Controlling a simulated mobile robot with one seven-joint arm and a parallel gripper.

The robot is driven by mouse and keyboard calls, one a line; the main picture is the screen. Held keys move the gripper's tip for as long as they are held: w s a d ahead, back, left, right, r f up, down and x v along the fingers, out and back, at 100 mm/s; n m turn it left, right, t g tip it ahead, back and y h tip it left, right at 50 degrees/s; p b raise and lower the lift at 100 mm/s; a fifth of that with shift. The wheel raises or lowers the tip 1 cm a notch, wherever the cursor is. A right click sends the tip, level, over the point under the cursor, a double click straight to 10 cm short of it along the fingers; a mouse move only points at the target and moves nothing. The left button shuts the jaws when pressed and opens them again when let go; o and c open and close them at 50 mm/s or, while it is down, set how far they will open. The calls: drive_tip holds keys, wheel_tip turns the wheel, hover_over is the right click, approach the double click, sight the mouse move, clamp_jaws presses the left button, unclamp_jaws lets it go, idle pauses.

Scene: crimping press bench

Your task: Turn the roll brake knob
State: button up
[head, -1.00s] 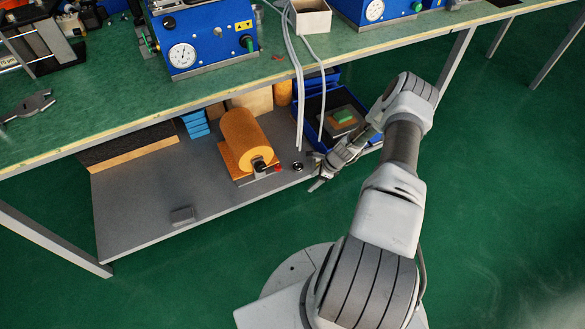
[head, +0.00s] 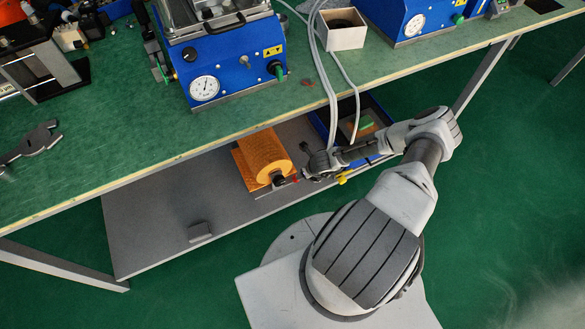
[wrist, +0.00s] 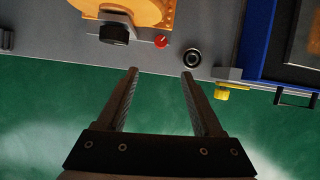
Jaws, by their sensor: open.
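An orange roll (head: 264,157) lies in a holder on the lower shelf under the bench; part of it shows at the top of the wrist view (wrist: 140,12). At its front end is a black knob (wrist: 114,34), small and dark in the head view (head: 279,180). A small red knob (wrist: 161,41) sits just right of it. I cannot tell for sure which is the brake knob. My gripper (wrist: 160,73) is open and empty, its fingers pointing at the shelf edge. The red knob lies ahead, between the finger lines, apart from them; the black knob is to the left.
A black ring (wrist: 193,57) lies on the shelf ahead of the right finger. A yellow part (wrist: 221,92) is at the shelf edge, near a blue bin (wrist: 257,45). The bench top (head: 120,150) overhangs the shelf. The shelf's left part is mostly clear.

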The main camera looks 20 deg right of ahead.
drive_tip(key=b+x, duration=0.8)
drive_tip(key=x, duration=0.9)
drive_tip(key=shift+w+f, duration=0.15)
drive_tip(key=shift+w, duration=0.1)
clamp_jaws()
